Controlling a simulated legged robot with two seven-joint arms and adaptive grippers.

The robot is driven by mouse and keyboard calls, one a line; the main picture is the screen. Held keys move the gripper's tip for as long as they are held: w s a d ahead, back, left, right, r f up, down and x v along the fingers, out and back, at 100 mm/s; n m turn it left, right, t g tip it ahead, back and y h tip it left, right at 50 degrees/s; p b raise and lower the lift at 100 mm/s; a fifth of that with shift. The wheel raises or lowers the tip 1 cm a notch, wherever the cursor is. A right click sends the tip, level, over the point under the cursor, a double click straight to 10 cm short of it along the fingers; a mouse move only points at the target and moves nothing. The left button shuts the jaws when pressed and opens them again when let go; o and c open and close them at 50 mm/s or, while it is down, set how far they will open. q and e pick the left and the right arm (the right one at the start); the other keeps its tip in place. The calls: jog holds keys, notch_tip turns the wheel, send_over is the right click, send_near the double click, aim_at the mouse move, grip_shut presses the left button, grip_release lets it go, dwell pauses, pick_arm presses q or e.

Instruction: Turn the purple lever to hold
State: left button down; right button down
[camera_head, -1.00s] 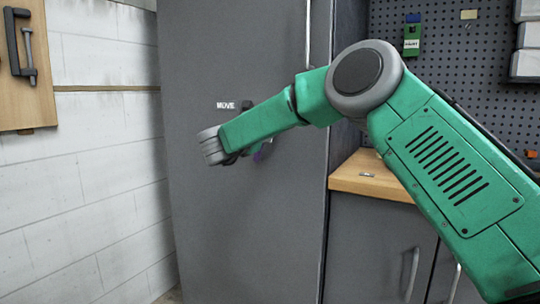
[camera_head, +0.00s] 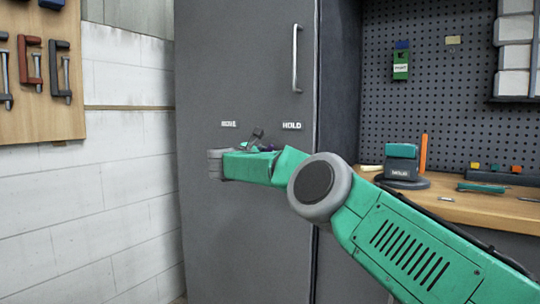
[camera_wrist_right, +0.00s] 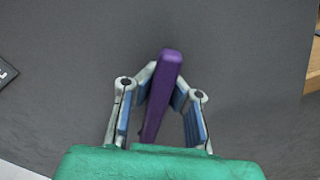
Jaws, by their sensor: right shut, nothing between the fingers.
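The purple lever (camera_wrist_right: 162,92) stands out from the grey door in the right wrist view, in line with my right gripper (camera_wrist_right: 164,84). It overlaps the fingers in the picture, but they are shut with nothing gripped. The HOLD label (camera_head: 291,126) is on the door to the upper right of the lever. A second, blurred label (camera_head: 228,124) is to the upper left. My left gripper is in neither view.
The tall grey cabinet door (camera_head: 235,60) has a vertical handle (camera_head: 296,58) at upper right. A wooden workbench (camera_head: 465,208) with tools stands at right, under a pegboard (camera_head: 430,90). A white wall (camera_head: 125,190) is at left.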

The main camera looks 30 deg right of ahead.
jog(key=shift+d+f, duration=0.15)
jog(key=shift+f, duration=0.15)
jog(key=c, duration=1.5)
grip_release()
jog(key=shift+c, duration=0.2)
jog(key=shift+r, duration=0.15)
jog(key=v, duration=1.2)
